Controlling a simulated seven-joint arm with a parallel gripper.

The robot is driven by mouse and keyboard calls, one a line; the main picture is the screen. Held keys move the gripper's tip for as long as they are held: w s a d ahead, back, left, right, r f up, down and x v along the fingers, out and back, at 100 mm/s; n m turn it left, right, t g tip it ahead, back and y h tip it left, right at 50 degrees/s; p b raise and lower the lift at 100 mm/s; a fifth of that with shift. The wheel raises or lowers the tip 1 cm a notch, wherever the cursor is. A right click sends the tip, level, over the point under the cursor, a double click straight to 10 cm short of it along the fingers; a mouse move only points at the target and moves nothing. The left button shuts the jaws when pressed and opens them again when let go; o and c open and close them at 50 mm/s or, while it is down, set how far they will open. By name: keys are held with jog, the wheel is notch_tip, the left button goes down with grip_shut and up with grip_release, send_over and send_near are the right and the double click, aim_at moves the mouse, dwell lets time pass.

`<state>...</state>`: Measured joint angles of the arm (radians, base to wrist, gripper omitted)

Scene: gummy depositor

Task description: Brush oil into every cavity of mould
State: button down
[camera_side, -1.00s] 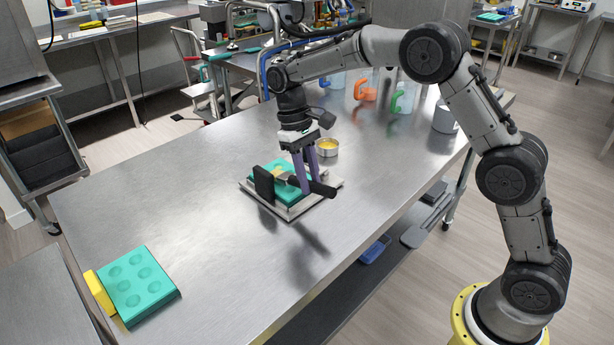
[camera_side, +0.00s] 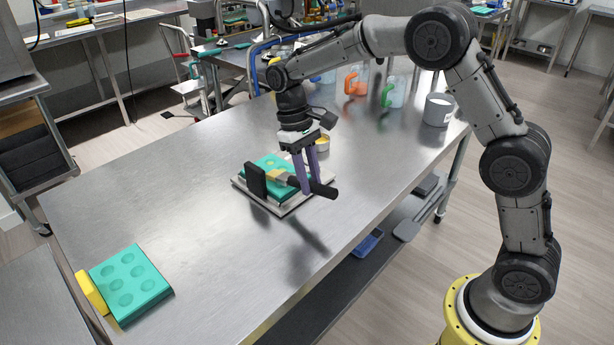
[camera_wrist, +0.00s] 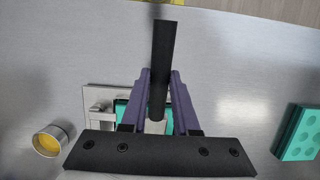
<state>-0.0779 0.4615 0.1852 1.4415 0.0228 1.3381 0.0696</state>
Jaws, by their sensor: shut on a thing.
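My gripper (camera_side: 308,190) is shut on a brush (camera_side: 324,190) with a dark handle and tan bristles. The brush lies nearly level over the green mould (camera_side: 264,162), its bristle end pointing left over the mould. Whether the bristles touch a cavity cannot be told. The mould sits on a pale plate (camera_side: 281,211); my gripper and the brush hide part of it. In the wrist view, the dark handle (camera_wrist: 162,60) stands between my purple fingers. A small metal cup of yellow oil (camera_side: 323,144) stands behind the gripper and shows at left in the wrist view (camera_wrist: 47,142).
A black upright block (camera_side: 256,180) stands at the plate's left edge. A second green mould (camera_side: 130,284) with several cavities lies at the table's front left, beside a yellow block (camera_side: 91,292). Jugs (camera_side: 393,93) and a white pot (camera_side: 438,109) stand behind. The table between the moulds is clear.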

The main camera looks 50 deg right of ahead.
aim_at(329, 188)
jog(key=shift+s+f, duration=0.1)
jog(key=shift+s, duration=0.3)
jog(key=shift+s, duration=1.1)
jog(key=shift+s, duration=0.1)
jog(key=shift+s, duration=0.3)
jog(key=shift+s, duration=0.7)
jog(key=shift+s, duration=0.1)
